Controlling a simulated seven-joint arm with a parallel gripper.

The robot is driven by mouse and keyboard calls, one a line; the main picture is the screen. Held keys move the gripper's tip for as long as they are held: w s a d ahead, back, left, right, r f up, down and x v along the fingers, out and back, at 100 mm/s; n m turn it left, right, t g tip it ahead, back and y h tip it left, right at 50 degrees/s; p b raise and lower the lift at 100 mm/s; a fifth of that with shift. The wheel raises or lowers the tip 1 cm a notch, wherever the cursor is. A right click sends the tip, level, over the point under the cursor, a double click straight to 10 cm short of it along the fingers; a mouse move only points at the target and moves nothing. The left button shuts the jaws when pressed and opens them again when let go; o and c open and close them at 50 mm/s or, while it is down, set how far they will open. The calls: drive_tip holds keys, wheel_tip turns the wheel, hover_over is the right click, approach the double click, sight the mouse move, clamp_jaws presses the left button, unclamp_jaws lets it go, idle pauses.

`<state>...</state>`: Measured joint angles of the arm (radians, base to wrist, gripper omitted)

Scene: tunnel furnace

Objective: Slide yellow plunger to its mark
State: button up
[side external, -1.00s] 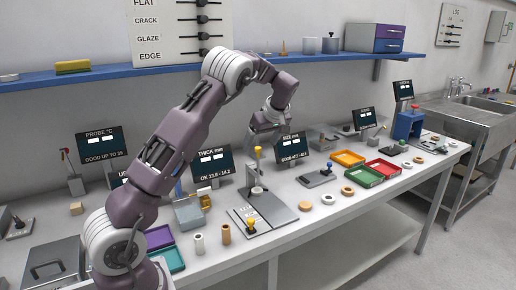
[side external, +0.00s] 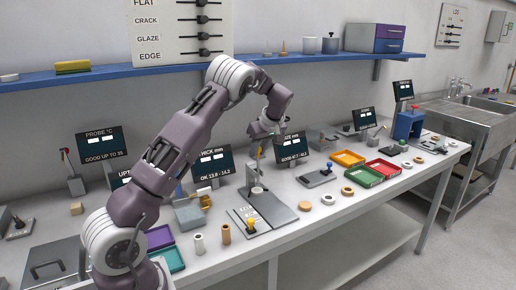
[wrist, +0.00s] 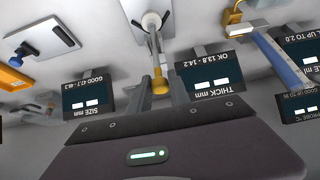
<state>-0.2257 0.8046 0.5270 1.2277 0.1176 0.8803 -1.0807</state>
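The yellow plunger knob (wrist: 160,82) tops a thin grey rod in the wrist view. The rod runs to a stand with a white ring (wrist: 151,20). My gripper (wrist: 162,88) has one finger on each side of the knob, with narrow gaps that look open. In the side view my gripper (side external: 257,148) is over the gauge stand and largely hides the knob; the white ring (side external: 257,190) shows below. A second yellow knob (side external: 251,222) stands on the flat plate in front. The plunger's mark cannot be made out.
The thickness screen (side external: 212,165) and size screen (side external: 291,146) stand close behind the stand. A grey box (side external: 189,217) is to its left. Green (side external: 363,177) and red trays lie to the right. Loose rings and cylinders lie along the front of the bench.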

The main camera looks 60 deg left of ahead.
clamp_jaws()
drive_tip(key=shift+f, duration=1.2)
drive_tip(key=o, duration=1.5)
unclamp_jaws()
drive_tip(key=shift+c, duration=0.2)
drive_tip(key=shift+r, duration=0.1)
drive_tip(key=v, duration=0.7)
